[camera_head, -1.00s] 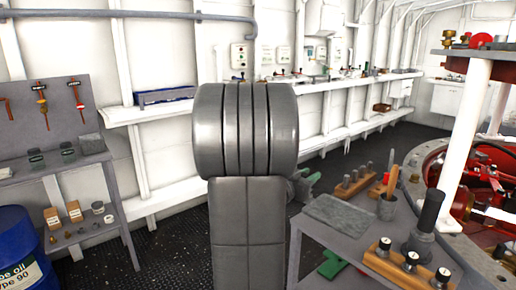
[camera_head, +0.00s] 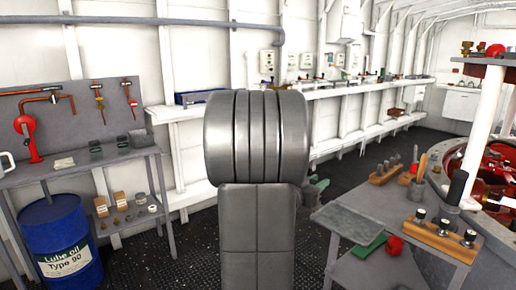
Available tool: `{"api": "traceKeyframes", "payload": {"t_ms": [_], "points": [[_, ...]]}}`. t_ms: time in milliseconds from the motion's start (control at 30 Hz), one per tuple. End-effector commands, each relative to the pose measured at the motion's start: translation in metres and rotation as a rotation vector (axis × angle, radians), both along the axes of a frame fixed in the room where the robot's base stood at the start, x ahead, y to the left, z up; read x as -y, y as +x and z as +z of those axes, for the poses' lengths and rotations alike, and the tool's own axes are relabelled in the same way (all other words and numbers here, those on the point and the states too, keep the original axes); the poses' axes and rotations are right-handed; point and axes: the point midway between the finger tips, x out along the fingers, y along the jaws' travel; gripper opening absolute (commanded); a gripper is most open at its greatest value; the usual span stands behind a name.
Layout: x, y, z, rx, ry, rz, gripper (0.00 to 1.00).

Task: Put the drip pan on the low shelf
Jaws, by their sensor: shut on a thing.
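My gripper is not in view; a thick grey link of my own arm fills the middle and hides what is behind it. I see nothing held, and no thing that I can name for certain as the drip pan. A flat grey tray-like piece (camera_head: 352,223) lies at the left end of the grey table at right; I cannot tell whether it is the pan. A low white shelf (camera_head: 345,151) runs along the wall under the white counter. The grey bench at left also has a lower shelf (camera_head: 125,224) with small boxes and cans.
A blue oil drum (camera_head: 62,240) stands under the left bench (camera_head: 70,172). The grey table (camera_head: 385,268) at right carries wooden tool blocks (camera_head: 440,240). Red machinery (camera_head: 480,160) stands behind it. A blue rack (camera_head: 203,97) sits on the wall counter. Dark floor is open beside my arm.

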Motion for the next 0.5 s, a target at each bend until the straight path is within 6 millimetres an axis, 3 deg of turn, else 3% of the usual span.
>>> {"api": "traceKeyframes", "payload": {"t_ms": [500], "points": [[-0.049, 0.02, -0.069, -0.01, -0.033, 0.126, 0.0]]}}
